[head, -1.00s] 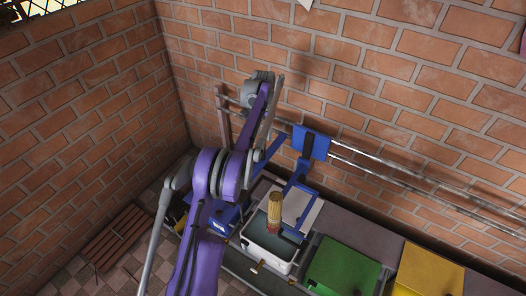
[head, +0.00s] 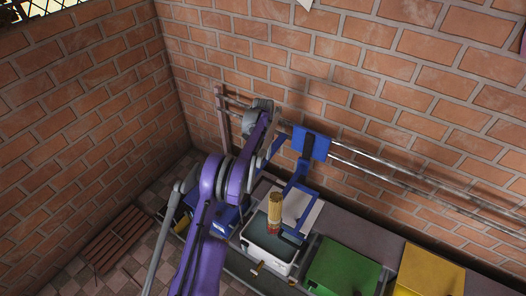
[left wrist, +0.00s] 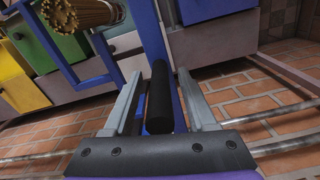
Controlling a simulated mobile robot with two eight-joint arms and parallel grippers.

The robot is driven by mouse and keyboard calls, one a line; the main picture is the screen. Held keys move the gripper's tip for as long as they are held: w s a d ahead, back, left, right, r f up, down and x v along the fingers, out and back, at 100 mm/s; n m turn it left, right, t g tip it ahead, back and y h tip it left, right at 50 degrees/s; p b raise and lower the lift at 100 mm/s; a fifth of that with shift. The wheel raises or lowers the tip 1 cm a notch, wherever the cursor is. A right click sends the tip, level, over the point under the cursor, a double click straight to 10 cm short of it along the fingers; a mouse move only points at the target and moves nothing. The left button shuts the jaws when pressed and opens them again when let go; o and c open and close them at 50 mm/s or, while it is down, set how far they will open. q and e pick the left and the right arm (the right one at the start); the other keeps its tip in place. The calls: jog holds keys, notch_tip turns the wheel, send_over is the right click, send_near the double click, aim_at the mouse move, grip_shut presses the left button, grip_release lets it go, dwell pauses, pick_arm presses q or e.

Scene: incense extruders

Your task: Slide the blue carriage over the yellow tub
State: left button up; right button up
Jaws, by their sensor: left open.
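The blue carriage (head: 314,145) hangs on two metal rails along the brick wall, with a blue arm and frame reaching down. The frame is by a brown incense bundle (head: 275,210), above the white tub (head: 262,252). The yellow tub (head: 428,272) is at the lower right, beyond the green tub (head: 340,268). In the left wrist view, my left gripper (left wrist: 160,78) is open, with its fingers on either side of a black handle (left wrist: 160,100) by a blue bar. I cannot tell whether they touch it. My arm hides the gripper in the head view. My right gripper is not in view.
The rails (head: 400,176) run on to the right along the wall, with no obstacle visible on them. A post (head: 222,115) stands at their left end. A blue tub (head: 225,220) is left of the white one. A slatted wooden piece (head: 112,238) is on the floor.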

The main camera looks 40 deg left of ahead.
pick_arm(q)
jog(key=shift+c, duration=0.2)
grip_shut()
dwell(1.1)
